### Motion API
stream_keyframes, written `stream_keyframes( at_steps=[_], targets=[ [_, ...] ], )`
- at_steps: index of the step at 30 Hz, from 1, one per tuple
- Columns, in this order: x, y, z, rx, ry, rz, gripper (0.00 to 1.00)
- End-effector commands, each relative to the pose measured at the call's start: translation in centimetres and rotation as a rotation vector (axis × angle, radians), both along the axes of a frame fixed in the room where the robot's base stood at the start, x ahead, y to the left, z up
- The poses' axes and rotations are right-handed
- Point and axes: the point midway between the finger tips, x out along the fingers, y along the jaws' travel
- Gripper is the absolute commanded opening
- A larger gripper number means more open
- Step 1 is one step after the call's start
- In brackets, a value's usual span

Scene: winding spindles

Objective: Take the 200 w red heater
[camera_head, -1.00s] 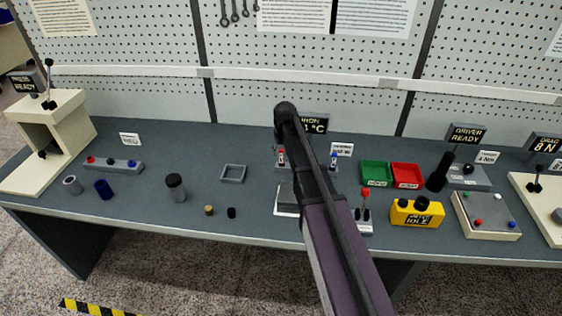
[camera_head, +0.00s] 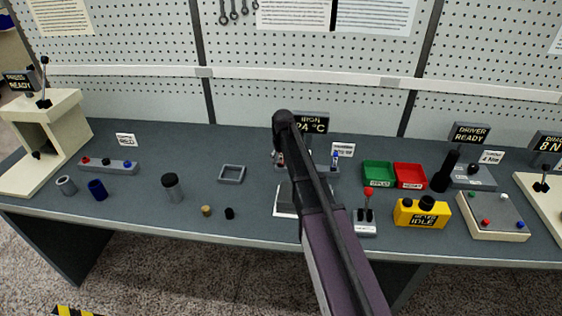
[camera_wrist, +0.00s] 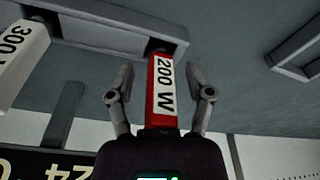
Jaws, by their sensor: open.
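The 200 W red heater (camera_wrist: 163,90), a red bar with a white "200 W" label, is in the middle of the wrist view. Its far end meets a grey holder (camera_wrist: 105,25). My gripper (camera_wrist: 158,72) is open, with one finger on each side of the red heater. Gaps show between the fingers and the heater. In the head view my arm covers the gripper and most of the holder.
A white 300 W heater (camera_wrist: 18,62) stands in the same holder, left of my fingers. In the head view, an iron display (camera_head: 310,122) stands behind my arm. A red-knobbed lever box (camera_head: 366,222) is right of the arm. An empty grey tray (camera_head: 232,174) lies left.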

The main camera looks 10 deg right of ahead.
Motion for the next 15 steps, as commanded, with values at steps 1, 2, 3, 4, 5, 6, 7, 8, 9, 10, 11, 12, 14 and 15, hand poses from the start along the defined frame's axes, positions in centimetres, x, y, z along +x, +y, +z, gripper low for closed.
stream_keyframes(
  at_steps=[1,2,3,4,5,6,7,8,9,10,11,12,14,15],
  targets=[
    [0.0,0.01,0.01,0.0,0.0,0.0,0.67],
    [0.0,0.02,0.01,0.0,0.0,0.0,0.67],
    [0.0,0.02,0.01,0.0,0.0,0.0,0.67],
    [0.0,0.03,0.01,0.0,0.0,0.0,0.67],
    [0.0,0.03,0.01,0.0,0.0,0.0,0.67],
    [0.0,0.03,0.01,0.0,0.0,0.0,0.67],
    [0.0,0.04,0.01,0.0,0.0,0.0,0.67],
    [0.0,0.04,0.01,0.0,0.0,0.001,0.67],
    [0.0,0.05,0.0,0.0,0.0,0.001,0.67],
    [0.0,0.05,0.0,0.0,0.0,0.001,0.61],
    [0.0,0.05,0.0,0.0,0.0,0.001,0.52],
    [0.0,0.05,0.0,0.0,0.0,0.001,0.4],
    [0.01,0.06,0.0,0.0,0.0,0.001,0.23],
    [0.0,0.06,0.0,0.0,0.0,0.001,0.11]
  ],
)
